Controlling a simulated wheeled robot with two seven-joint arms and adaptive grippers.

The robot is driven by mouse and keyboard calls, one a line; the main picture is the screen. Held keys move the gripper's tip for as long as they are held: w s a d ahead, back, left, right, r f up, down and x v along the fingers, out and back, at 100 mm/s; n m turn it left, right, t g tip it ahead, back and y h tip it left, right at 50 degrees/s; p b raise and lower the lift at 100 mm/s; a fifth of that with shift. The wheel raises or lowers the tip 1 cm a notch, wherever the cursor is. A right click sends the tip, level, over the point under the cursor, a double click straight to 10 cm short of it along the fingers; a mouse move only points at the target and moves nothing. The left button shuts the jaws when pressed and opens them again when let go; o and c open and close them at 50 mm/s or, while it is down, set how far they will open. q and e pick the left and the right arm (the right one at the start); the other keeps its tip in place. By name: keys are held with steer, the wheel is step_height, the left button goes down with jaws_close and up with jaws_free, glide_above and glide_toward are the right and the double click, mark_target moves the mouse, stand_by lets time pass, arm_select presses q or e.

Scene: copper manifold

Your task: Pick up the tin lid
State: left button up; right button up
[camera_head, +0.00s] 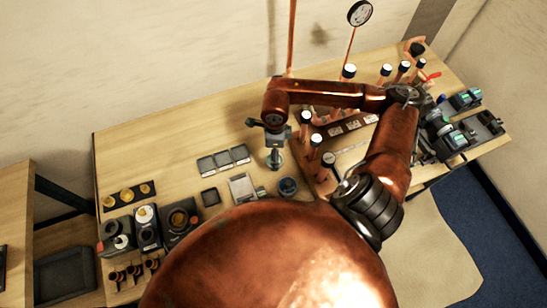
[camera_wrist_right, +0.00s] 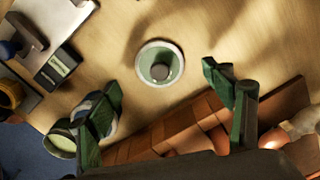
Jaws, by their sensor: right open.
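The tin lid (camera_wrist_right: 148,58) appears to be the round, pale-rimmed disc with a greenish middle and a dark knob in the right wrist view. It lies flat on the wooden table, beyond my fingertips and roughly centred between them. My right gripper (camera_wrist_right: 163,88) is open and empty, pointing down. In the head view my right gripper (camera_head: 275,152) hangs over the lid and hides most of it. My left gripper is not in view.
A copper manifold base (camera_wrist_right: 205,108) with upright pipes lies close to the right of the gripper. Grey trays (camera_head: 223,159) and a light plate (camera_head: 242,187) are to the left. Black devices (camera_head: 181,217) stand farther left. Bare table lies around the lid.

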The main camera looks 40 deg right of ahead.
step_height(320, 180, down, 3)
steer(key=shift+w+a+r, duration=0.1)
steer(key=shift+r, duration=0.05)
steer(key=shift+f, duration=0.45)
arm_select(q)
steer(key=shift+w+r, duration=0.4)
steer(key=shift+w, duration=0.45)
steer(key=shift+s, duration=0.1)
arm_select(e)
steer(key=shift+c, duration=0.5)
steer(key=c, duration=0.5)
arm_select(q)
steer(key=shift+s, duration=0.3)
arm_select(e)
steer(key=c, duration=0.4)
